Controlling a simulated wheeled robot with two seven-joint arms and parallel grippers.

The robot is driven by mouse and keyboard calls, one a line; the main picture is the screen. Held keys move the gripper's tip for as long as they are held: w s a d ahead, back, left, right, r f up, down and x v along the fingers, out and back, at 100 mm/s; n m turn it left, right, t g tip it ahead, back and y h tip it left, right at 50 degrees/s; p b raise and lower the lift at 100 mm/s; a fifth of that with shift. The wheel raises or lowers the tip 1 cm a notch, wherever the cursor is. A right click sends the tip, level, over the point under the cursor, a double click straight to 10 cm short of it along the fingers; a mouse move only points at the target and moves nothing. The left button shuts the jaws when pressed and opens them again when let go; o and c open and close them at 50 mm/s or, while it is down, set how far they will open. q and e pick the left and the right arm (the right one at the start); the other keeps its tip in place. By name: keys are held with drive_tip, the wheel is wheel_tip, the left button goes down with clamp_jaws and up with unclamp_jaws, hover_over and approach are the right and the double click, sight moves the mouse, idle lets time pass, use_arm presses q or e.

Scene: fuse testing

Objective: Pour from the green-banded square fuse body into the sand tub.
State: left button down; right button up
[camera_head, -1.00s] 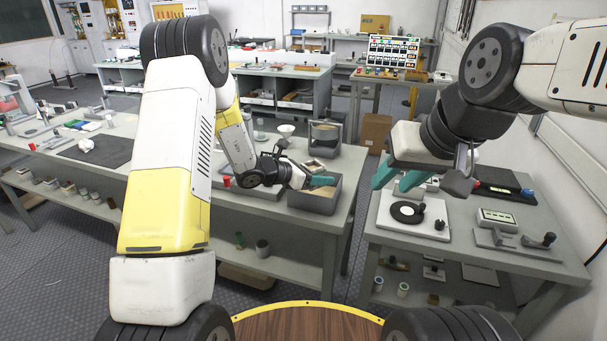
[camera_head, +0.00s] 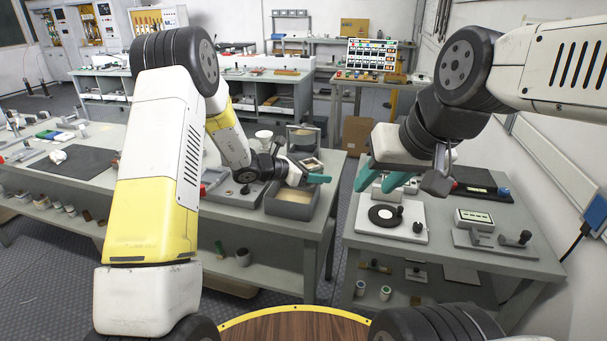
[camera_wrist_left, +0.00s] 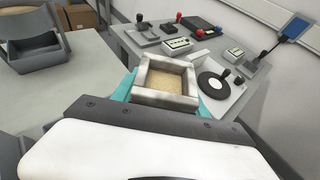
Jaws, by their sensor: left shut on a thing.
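The tub's inside is partly hidden by the gripper. My right gripper (camera_head: 382,180) is open and empty, over the right table.
A grey bin with an arched frame (camera_head: 303,137) stands behind the tub, and a white funnel-like cup (camera_head: 263,136) beside it. The right table holds a turntable device (camera_head: 386,217) and a meter (camera_head: 473,218). A gap of floor separates the tables.

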use_arm(q)
drive_tip(key=s+a+m+g+h, duration=0.1)
drive_tip(key=a+m+g, duration=0.1)
drive_tip(key=a, duration=1.5)
drive_tip(key=shift+s+f+m+g, duration=0.25)
drive_tip(key=shift+f+m+g, duration=0.15)
drive_tip(key=shift+g, duration=0.1)
drive_tip(key=shift+d, duration=0.1)
drive_tip(key=y, duration=0.1)
drive_tip(key=d+y, duration=0.1)
drive_tip(key=y, duration=0.1)
drive_tip(key=d+g+y, duration=0.1)
drive_tip(key=y, duration=0.1)
drive_tip(key=shift+w+d+r, duration=0.15)
drive_tip(key=shift+w+d, duration=0.05)
drive_tip(key=shift+w, duration=0.15)
drive_tip(key=shift+w+d+r+g+y, duration=0.15)
drive_tip(key=shift+d+y, duration=0.1)
drive_tip(key=shift+y, duration=0.25)
drive_tip(key=shift+s+d+r+g+y, duration=0.15)
drive_tip(key=shift+d+y, duration=0.1)
drive_tip(key=shift+y, duration=0.25)
idle(1.3)
drive_tip(key=shift+w+y, duration=0.1)
drive_tip(key=shift+y, duration=0.5)
